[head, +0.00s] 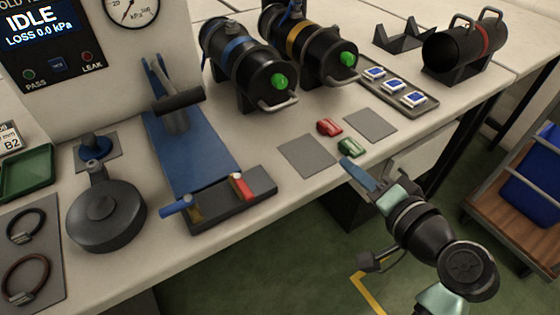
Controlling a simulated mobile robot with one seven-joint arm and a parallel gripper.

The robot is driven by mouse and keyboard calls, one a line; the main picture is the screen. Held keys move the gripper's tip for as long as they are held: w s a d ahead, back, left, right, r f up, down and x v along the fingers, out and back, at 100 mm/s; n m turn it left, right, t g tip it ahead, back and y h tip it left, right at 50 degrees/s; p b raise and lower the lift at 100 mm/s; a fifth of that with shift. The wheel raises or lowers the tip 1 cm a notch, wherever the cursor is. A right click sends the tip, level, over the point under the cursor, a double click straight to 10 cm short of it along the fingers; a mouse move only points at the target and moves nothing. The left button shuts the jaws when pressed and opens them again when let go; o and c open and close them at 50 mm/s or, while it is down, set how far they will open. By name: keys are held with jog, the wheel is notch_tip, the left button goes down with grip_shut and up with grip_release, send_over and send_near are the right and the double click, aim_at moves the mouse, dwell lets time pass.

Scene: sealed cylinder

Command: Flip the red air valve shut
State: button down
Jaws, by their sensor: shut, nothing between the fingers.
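The red air valve appears to be the red lever (240,186) with a pale end, on a dark block (232,208) at the bench's front edge. It looks tilted up from the block; I cannot tell its exact valve position. A blue lever (177,206) on a brass fitting sits at the block's left end and sticks out to the left. My gripper (347,163), with blue fingers, is shut and empty. It is at the bench's front edge, well right of the red lever and apart from it.
A small red piece (329,127) and a green piece (351,147) lie near my gripper, between grey mats (307,156). A blue cradle (190,140) stands behind the block. A round black lid (105,215) lies left. The tester display (40,25) reads IDLE.

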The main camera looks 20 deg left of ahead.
aim_at(243, 187)
jog(key=s+m+g+y+p, duration=0.1)
jog(key=s+g+y+p, duration=0.2)
jog(key=s+y, duration=0.3)
jog(key=s+f+p, duration=0.1)
jog(key=s, duration=0.3)
jog(key=shift+m, duration=0.3)
jog(key=shift+w, duration=0.1)
jog(key=x, duration=0.9)
jog(key=shift+a+r, duration=0.15)
jog(key=shift+a, duration=0.25)
jog(key=shift+s+a+p, duration=0.4)
jog(key=shift+s+a, duration=0.65)
jog(key=shift+s, duration=0.05)
jog(key=shift+s+a, duration=0.35)
jog(key=shift+s, duration=0.05)
